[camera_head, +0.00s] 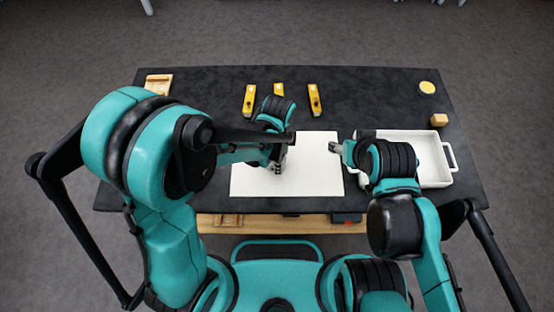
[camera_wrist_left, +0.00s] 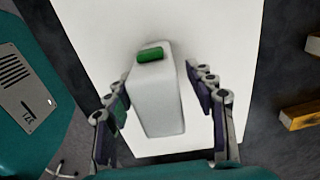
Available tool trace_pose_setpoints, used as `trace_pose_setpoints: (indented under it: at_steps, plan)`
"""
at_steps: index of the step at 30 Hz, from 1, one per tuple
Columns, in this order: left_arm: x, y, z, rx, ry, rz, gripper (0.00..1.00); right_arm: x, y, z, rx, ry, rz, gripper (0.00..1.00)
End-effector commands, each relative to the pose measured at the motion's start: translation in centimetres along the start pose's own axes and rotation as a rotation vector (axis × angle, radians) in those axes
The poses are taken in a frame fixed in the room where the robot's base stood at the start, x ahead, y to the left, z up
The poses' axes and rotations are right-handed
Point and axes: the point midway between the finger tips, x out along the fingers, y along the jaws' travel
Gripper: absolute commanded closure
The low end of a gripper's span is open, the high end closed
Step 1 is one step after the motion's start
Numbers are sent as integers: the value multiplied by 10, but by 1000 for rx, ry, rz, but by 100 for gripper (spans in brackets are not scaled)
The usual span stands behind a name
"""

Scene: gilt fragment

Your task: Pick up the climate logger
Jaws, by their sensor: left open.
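A white upright block with a green patch on its top, which looks like the climate logger (camera_wrist_left: 158,95), stands on the white mat (camera_wrist_left: 215,20) in the left wrist view. My left gripper (camera_wrist_left: 163,88) is open, with one finger on each side of the block; a small gap shows on the right, and contact on the left is unclear. In the head view my left gripper (camera_head: 278,163) is over the middle of the mat (camera_head: 315,180), and the block is hidden there by the arm. My right gripper (camera_head: 336,147) is by the mat's right edge; its jaws are too small to judge.
A white tray (camera_head: 446,180) is on the dark table (camera_head: 370,90) at right. A yellow disc (camera_head: 427,88) and a wooden cube (camera_head: 438,120) lie behind it. Several yellow pieces (camera_head: 314,100) lie at the back, and a wooden piece (camera_head: 158,84) at back left.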

Motion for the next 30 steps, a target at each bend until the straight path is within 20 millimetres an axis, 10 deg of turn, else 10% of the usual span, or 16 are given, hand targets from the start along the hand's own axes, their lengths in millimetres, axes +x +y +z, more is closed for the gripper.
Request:
trace_pose_setpoints:
  at_steps: [9, 15, 30]
  plan:
    - [6, 0, 0, -1, 0, 0, 47, 1, 0, 1, 0, 0, 0, 45]
    - [6, 0, 0, -1, 0, 0, 100, 1, 0, 1, 0, 0, 0, 45]
    - [-12, -2, -3, -4, 0, 0, 100, -9, 0, -7, 0, 0, 0, 45]
